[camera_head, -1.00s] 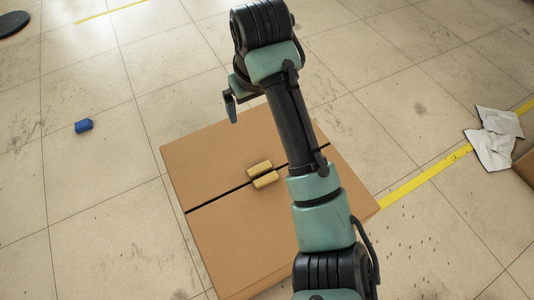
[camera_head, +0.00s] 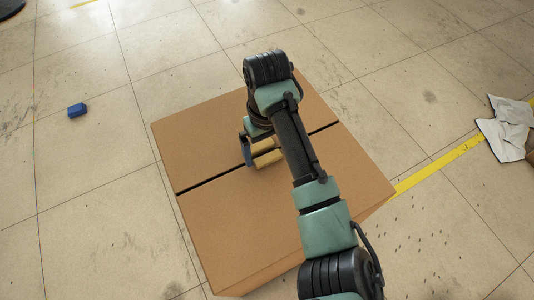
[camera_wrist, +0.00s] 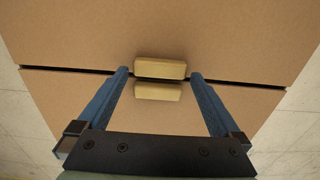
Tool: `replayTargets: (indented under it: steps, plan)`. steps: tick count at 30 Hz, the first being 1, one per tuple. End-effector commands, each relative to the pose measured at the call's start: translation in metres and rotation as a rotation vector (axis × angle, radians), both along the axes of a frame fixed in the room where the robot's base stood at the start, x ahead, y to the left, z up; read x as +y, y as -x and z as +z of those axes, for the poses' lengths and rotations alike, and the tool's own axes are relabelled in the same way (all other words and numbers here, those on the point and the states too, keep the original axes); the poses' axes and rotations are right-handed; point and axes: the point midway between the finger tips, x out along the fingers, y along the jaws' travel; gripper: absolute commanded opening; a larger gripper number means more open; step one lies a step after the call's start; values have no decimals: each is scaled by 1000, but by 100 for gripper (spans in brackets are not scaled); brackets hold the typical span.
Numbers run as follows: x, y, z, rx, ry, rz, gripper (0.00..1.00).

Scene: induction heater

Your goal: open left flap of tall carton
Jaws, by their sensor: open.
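The tall carton (camera_head: 235,215) stands on the floor, its top closed by two brown flaps with a dark slit between them. Each flap has a small tan block handle by the slit, one on the far flap (camera_head: 262,145) and one on the near flap (camera_head: 268,159). In the wrist view the handles are the upper block (camera_wrist: 160,68) and the lower block (camera_wrist: 158,91). My gripper (camera_wrist: 159,73) is open, its blue fingers on either side of the handles with gaps visible. In the head view my wrist partly hides the handles and the far flap.
A small blue block (camera_head: 77,110) lies on the floor at left. The tiled floor around the carton is mostly clear.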

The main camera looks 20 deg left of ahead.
Motion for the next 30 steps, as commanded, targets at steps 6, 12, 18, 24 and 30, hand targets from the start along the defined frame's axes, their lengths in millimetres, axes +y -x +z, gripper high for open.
replayTargets:
  steps: [6, 12, 18, 24, 30]
  plan:
    - [0, 0, -12, 0, 0, -1, 100]
    - [0, 0, -11, 0, 0, -1, 100]
    - [0, 0, -11, 0, 0, -1, 69]
    - [0, 0, -11, 0, 0, -1, 33]
    - [0, 0, -11, 0, 0, 0, 0]
